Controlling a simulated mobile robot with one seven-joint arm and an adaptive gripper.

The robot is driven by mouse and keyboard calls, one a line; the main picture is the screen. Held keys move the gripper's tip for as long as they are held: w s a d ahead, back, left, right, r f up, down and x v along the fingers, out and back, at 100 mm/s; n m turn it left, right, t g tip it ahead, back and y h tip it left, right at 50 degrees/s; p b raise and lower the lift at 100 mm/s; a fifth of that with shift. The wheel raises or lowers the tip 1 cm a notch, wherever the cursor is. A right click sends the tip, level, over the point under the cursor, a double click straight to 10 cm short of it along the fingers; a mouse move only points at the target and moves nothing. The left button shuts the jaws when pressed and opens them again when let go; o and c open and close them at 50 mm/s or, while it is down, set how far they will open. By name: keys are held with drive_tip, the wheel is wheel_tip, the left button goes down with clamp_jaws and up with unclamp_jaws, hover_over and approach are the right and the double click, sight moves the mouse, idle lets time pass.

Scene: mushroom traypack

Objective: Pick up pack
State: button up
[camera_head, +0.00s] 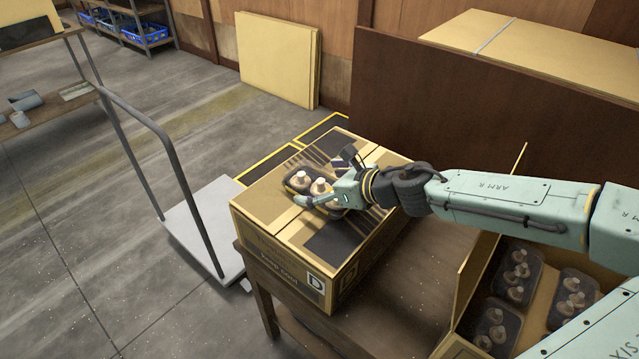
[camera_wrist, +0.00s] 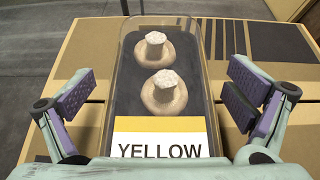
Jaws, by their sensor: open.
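The pack (camera_wrist: 196,75) is a clear, dark-based tray of mushrooms with a label reading YELLOW on its near end. It rests on top of a closed cardboard box (camera_head: 276,263), and it also shows in the head view (camera_head: 299,182). My gripper (camera_head: 328,189) is over the box at the pack. In the wrist view my gripper (camera_wrist: 164,100) is open, with one purple-padded finger on each side of the pack and gaps between the pads and the pack's sides.
An open carton (camera_head: 467,285) with several mushroom packs stands at the lower right. The closed box stands on a wooden table (camera_head: 262,297). A platform cart (camera_head: 197,219) with a tall handle is to the left. Dark panels (camera_head: 400,90) stand behind.

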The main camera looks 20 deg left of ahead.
drive_tip(key=shift+c, duration=0.3)
drive_tip(key=c, duration=1.2)
